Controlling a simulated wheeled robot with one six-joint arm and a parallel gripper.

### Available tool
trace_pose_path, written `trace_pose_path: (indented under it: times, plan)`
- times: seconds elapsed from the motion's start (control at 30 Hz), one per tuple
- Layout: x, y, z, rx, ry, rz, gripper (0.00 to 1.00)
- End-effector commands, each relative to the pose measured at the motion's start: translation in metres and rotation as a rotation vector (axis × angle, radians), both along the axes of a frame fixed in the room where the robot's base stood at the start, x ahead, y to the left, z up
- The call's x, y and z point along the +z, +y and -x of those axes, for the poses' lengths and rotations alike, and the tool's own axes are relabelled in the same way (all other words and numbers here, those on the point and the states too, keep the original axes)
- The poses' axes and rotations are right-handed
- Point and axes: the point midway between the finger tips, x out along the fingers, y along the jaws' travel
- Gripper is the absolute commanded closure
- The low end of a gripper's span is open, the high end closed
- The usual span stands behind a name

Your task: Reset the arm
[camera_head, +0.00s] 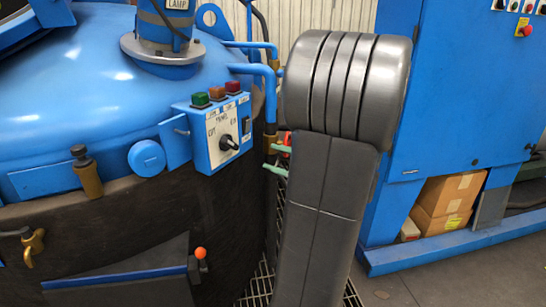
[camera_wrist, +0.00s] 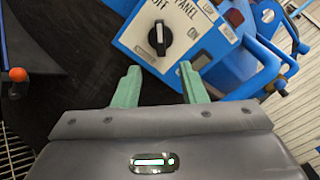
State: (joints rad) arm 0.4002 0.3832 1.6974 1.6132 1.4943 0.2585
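My arm rises in front of the furnace in the head view, and its large grey joint hides part of what lies behind. My gripper (camera_wrist: 161,88) has two green fingers, which are spread apart with nothing between them in the wrist view. Parts of the green fingers also show beside my arm in the head view (camera_head: 277,159). The control panel (camera_head: 213,153) on the blue furnace has a black rotary knob (camera_head: 228,143). In the wrist view the knob (camera_wrist: 160,38) is beyond the open fingertips, apart from them, with OFF and ON printed around it.
The blue furnace (camera_head: 75,85) fills the left, with a brass tap (camera_head: 33,245) and an orange-tipped lever (camera_head: 200,254). Blue pipes (camera_head: 270,90) run close by my gripper. A blue cabinet (camera_head: 450,90) with cardboard boxes (camera_head: 448,195) stands right. Floor at lower right is clear.

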Motion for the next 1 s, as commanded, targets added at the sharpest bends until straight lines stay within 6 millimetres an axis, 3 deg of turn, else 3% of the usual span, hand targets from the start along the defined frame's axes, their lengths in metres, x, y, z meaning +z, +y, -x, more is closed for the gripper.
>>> trace_pose_path:
  times: [0.37,1.0]
  plan:
    - [-0.001,0.009,-0.005,0.001,-0.001,0.0,0.62]
    - [-0.001,0.101,-0.053,0.003,-0.001,0.001,0.62]
